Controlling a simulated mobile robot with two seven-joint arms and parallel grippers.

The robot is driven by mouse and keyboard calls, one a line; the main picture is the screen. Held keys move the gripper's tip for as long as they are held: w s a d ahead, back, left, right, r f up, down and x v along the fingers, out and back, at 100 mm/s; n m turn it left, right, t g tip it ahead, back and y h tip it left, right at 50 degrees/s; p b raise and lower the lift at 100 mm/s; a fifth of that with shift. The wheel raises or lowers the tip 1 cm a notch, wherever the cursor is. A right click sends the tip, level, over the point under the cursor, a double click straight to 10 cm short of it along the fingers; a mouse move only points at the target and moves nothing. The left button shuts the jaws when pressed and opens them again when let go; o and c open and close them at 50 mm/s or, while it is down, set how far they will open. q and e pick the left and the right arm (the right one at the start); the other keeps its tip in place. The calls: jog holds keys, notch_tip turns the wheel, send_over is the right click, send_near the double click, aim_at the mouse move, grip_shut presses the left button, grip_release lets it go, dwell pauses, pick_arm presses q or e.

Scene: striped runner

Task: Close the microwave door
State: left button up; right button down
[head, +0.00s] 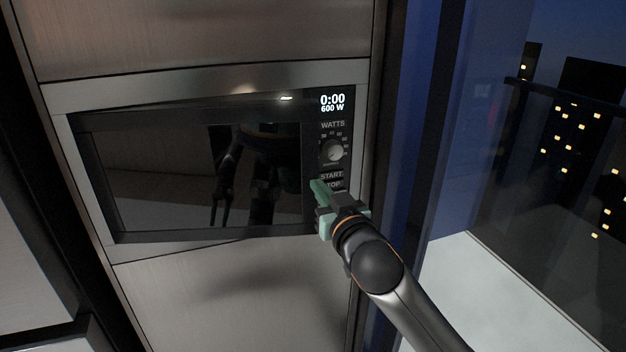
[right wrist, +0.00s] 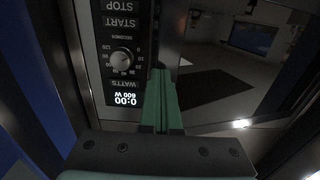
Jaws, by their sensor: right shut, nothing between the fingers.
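The microwave (head: 335,115) is built into a metal cabinet front. Its dark glass door (head: 160,190) lies close to the front, left of the control panel; I cannot tell whether a small gap is left. My right gripper (head: 320,188) is shut and empty, at the door's right edge by the lower control panel. In the right wrist view, upside down, the shut green fingers (right wrist: 162,78) point along the strip between the panel (right wrist: 120,30) and the door (right wrist: 215,75). Whether they touch it is unclear. My left gripper is not directly in view; dark arm shapes show as reflections in the glass.
A round knob (head: 332,150) and START and STOP buttons sit near my right gripper. The display reads 0:00 and 600 W. A window (head: 540,130) with a night city is at the right. Flat cabinet panels (head: 200,40) lie above and below the microwave.

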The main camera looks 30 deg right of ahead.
jog(key=s+a+r+n+g+h+p, duration=0.1)
jog(key=s+a+n+h+p, duration=0.25)
jog(key=s+n, duration=0.35)
jog(key=s+a+r+n+g+h+p, duration=0.1)
jog(key=s+a+n+h+p, duration=0.15)
jog(key=s+a+n, duration=0.4)
jog(key=shift+n+y, duration=0.5)
jog(key=shift+n, duration=0.05)
jog(key=shift+s+d+b+x, duration=0.1)
jog(key=shift+d+b+x, duration=0.1)
jog(key=shift+x, duration=2.15)
jog(key=shift+s+d+b+x, duration=0.1)
jog(key=shift+b+x, duration=0.15)
jog(key=shift+x, duration=2.1)
jog(key=shift+s+d+b+x, duration=0.1)
jog(key=shift+d+b+x, duration=0.1)
jog(key=shift+x, duration=2.15)
